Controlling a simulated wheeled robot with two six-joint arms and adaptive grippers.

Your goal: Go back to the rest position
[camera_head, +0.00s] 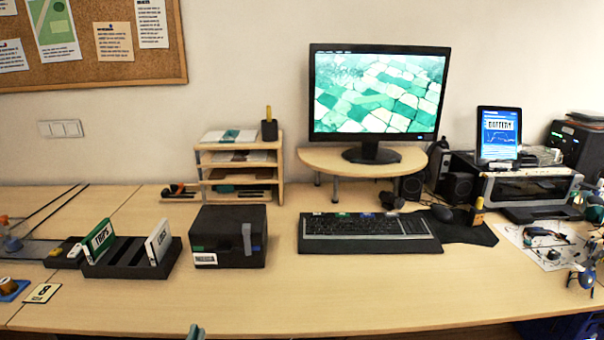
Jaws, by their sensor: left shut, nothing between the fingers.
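My left gripper (195,332) shows only as a small grey-green tip at the bottom edge of the picture, left of centre. It is shut and empty, in front of the desk (330,290) and below the black box. The rest of it and its arm are out of the picture. My right gripper is not in view.
A black box (228,237), a dark rack (130,259) with upright cards, and a keyboard (365,226) stand on the desk. A monitor (378,92) stands behind. Tools (545,233) lie on a sheet at the right. The front middle of the desk is clear.

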